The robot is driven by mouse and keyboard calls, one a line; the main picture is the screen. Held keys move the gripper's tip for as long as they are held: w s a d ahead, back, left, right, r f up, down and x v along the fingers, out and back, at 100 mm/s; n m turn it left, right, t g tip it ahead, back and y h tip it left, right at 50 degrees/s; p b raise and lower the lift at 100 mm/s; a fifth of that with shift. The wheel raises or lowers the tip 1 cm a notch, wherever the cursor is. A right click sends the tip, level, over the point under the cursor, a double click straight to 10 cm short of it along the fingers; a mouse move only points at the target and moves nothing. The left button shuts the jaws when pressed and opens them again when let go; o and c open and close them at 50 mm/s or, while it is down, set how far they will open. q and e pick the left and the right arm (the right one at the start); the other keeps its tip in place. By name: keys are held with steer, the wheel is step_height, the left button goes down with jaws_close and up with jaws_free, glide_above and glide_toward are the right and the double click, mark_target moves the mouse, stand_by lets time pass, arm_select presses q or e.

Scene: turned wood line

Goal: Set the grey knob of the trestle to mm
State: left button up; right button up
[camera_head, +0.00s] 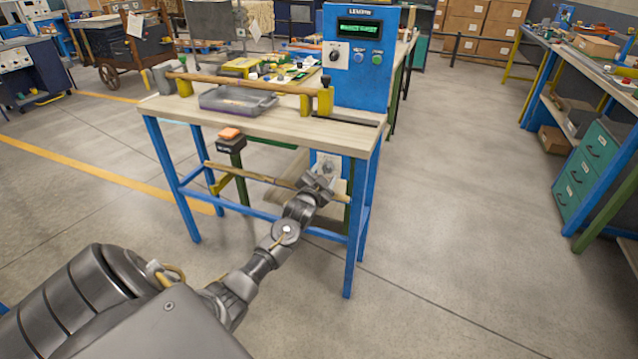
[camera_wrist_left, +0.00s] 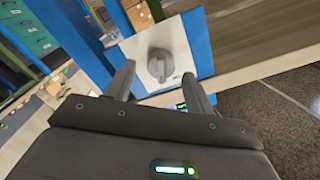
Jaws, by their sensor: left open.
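The grey knob (camera_wrist_left: 160,65) sits on a white plate (camera_wrist_left: 183,42) on a blue upright in the left wrist view. Small markings beside the knob are too small to read. In the head view the plate (camera_head: 326,160) is below the trestle's wooden top (camera_head: 290,124), partly hidden by my gripper. My left gripper (camera_head: 318,184) is in front of the plate. In the left wrist view its open fingers (camera_wrist_left: 158,86) are on either side of the knob's lower part, with nothing between them; whether they touch it is not clear. My right gripper is not in view.
A blue box (camera_head: 355,75) with a green display and dark knob stands on the trestle top. A grey tray (camera_head: 238,102) and a long wooden rod lie there too. A wooden rail (camera_head: 250,174) crosses between the legs. The floor to the right is clear.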

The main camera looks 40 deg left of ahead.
arm_select(q)
steer(key=v, duration=0.9)
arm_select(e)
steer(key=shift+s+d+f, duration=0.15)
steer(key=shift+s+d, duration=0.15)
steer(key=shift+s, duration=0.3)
arm_select(q)
steer(key=shift+s+r, duration=0.1)
